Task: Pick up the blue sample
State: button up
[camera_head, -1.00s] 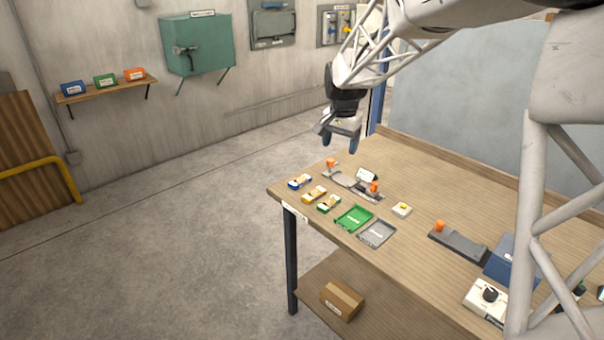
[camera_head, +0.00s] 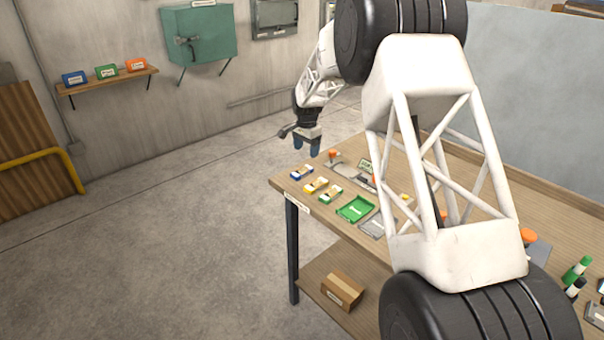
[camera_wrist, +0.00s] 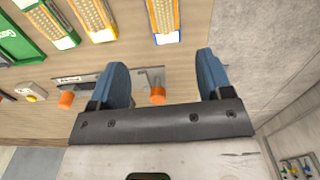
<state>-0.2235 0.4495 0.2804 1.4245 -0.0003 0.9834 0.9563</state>
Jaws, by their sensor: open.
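The blue sample (camera_head: 301,172) is a small blue-edged block with a pale and yellow top, lying near the left corner of the wooden table. In the wrist view the blue sample (camera_wrist: 165,20) shows at the top edge, partly cut off, beyond the fingertips and between their lines. My gripper (camera_head: 307,148) hangs above the table's far left edge, just behind the sample and apart from it. In the wrist view my gripper (camera_wrist: 164,75) has its two blue fingers spread with nothing between them but the table and an orange knob farther down.
A yellow sample (camera_head: 316,186) and a green sample (camera_head: 331,195) lie in a row beside the blue one. A green tray (camera_head: 372,208) and a grey tray (camera_head: 371,229) lie nearby. A fixture with orange knobs (camera_wrist: 157,95) stands close to my gripper.

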aim_at(305, 166)
jog(key=shift+w+a+f, duration=0.4)
jog(key=shift+w+f, duration=0.1)
jog(key=shift+f, duration=0.1)
jog(key=shift+f, duration=0.1)
jog(key=shift+f, duration=1.2)
jog(key=shift+f, duration=0.1)
jog(key=shift+s+d+f, duration=0.1)
jog(key=shift+d+f, duration=0.05)
jog(key=shift+f, duration=1.1)
jog(key=shift+d+f, duration=0.1)
jog(key=shift+f, duration=1.15)
jog(key=shift+c, duration=0.4)
jog(key=c, duration=0.9)
